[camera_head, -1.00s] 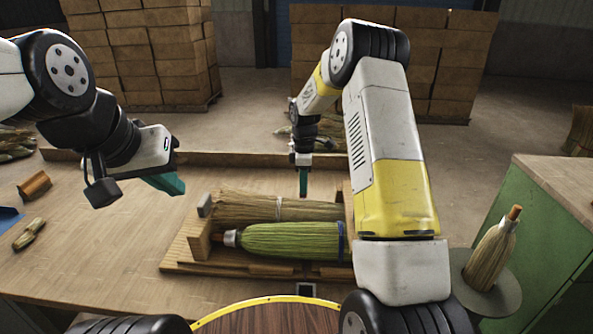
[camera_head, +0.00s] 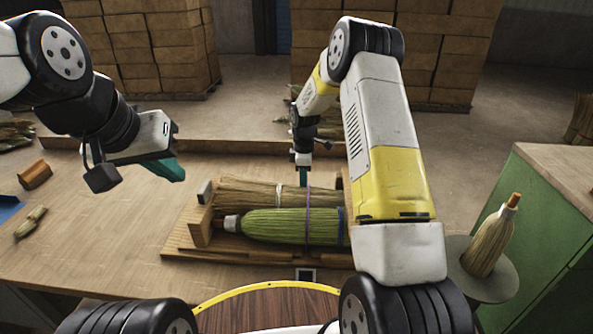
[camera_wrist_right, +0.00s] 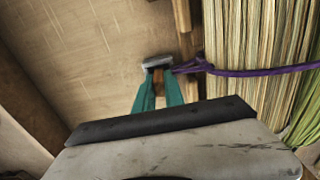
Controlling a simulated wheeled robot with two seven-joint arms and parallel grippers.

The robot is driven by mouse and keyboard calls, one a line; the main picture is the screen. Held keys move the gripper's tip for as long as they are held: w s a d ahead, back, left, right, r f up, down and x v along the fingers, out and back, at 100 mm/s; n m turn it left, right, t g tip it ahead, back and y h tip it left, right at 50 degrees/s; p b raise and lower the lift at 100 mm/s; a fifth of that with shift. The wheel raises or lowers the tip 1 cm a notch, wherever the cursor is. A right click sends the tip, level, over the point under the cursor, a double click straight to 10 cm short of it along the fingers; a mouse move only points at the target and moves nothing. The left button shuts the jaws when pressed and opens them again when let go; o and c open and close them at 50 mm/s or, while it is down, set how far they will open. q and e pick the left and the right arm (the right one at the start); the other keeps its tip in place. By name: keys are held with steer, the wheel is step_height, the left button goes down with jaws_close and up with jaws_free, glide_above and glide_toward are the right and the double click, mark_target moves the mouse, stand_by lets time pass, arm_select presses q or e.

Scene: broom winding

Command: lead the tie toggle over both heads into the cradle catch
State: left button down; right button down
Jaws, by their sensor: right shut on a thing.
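The wooden cradle (camera_head: 178,245) holds two broom heads side by side. The far one is a tan head (camera_head: 250,193) and the near one is a green head (camera_head: 275,226). The purple tie (camera_head: 308,212) runs across both heads. In the right wrist view the tie (camera_wrist_right: 255,73) crosses the tan straw to a small grey toggle (camera_wrist_right: 158,61). My right gripper (camera_head: 303,177) is shut on the toggle, low beside the far side of the tan head. My left gripper (camera_head: 168,170) hangs empty over the table, left of the cradle; its jaw gap is unclear. I cannot make out the cradle catch.
My right arm hides the cradle's right end. A hand broom (camera_head: 490,238) stands on a round grey stand at the right.

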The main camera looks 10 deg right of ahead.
steer(key=shift+f, duration=0.1)
steer(key=c, duration=1.3)
jaws_free()
steer(key=shift+c, duration=0.2)
steer(key=s+d+r+m+t, duration=0.1)
steer(key=s+r+m, duration=0.35)
steer(key=r, duration=0.75)
steer(key=s+r+m+t, duration=0.1)
steer(key=s+r, duration=0.6)
steer(key=r, duration=0.6)
steer(key=s+r+m+t+y, duration=0.1)
steer(key=s+m, duration=0.4)
steer(key=s, duration=0.6)
steer(key=s+r+m+t+y, duration=0.1)
steer(key=s+r+m+t, duration=0.2)
steer(key=s, duration=0.8)
steer(key=shift+s+a+r+m, duration=0.15)
steer(key=shift+s+r+m, duration=0.05)
steer(key=shift+r+m, duration=0.65)
